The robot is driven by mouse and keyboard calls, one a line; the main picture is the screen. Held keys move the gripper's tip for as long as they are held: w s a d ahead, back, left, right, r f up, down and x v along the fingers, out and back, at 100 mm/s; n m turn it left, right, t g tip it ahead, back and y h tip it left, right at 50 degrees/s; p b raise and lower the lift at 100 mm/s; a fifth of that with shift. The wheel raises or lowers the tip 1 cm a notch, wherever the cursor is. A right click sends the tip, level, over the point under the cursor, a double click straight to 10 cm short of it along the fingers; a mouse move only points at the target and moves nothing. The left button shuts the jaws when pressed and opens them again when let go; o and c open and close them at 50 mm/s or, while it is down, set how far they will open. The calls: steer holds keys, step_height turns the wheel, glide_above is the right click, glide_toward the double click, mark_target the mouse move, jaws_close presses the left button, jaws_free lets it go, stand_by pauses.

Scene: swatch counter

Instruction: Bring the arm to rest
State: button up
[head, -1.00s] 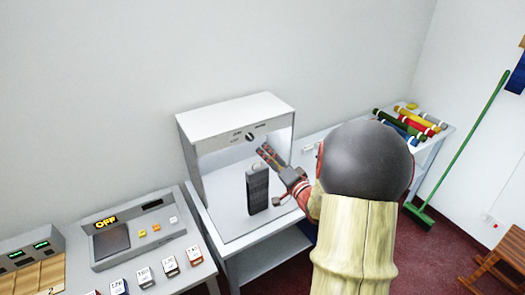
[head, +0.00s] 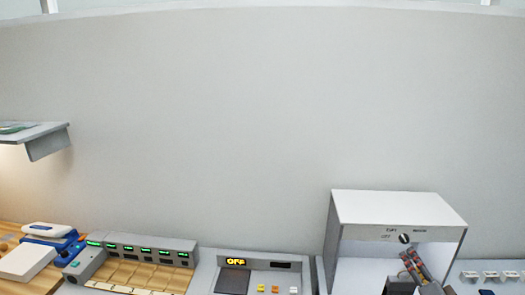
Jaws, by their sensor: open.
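My gripper (head: 411,257) shows at the lower right of the head view, in front of the opening of a white box-shaped booth (head: 390,208). Its red and grey fingers are open, point up towards the booth's knob (head: 403,238), and show nothing between them. I cannot tell whether they touch the booth. The top of a dark block (head: 398,287) shows left of the fingers at the bottom edge. The rest of my arm is below the picture.
Left of the booth is a grey device with an "OFF" display (head: 236,261). Further left are a unit with several green displays (head: 140,245) and a blue and white device (head: 45,238). A wall shelf (head: 40,138) juts out at left. Small white items (head: 490,275) are at right.

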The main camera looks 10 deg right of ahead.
steer(key=s+a+r+n+g, duration=0.1)
steer(key=a+r+n+g, duration=0.15)
steer(key=a, duration=0.45)
steer(key=s+a+r+n+g, duration=0.2)
steer(key=a+n+g, duration=0.1)
steer(key=a, duration=0.5)
steer(key=s+a+f+n+g+y+b, duration=0.1)
steer(key=s+a+n+g+y, duration=0.3)
steer(key=s+a, duration=1.4)
steer(key=n+g, duration=0.1)
steer(key=n, duration=0.2)
steer(key=shift+f+n+y+b, duration=0.2)
steer(key=shift+n+y+b, duration=0.1)
steer(key=shift+n, duration=0.05)
steer(key=shift+a, duration=0.1)
steer(key=shift+c, duration=0.4)
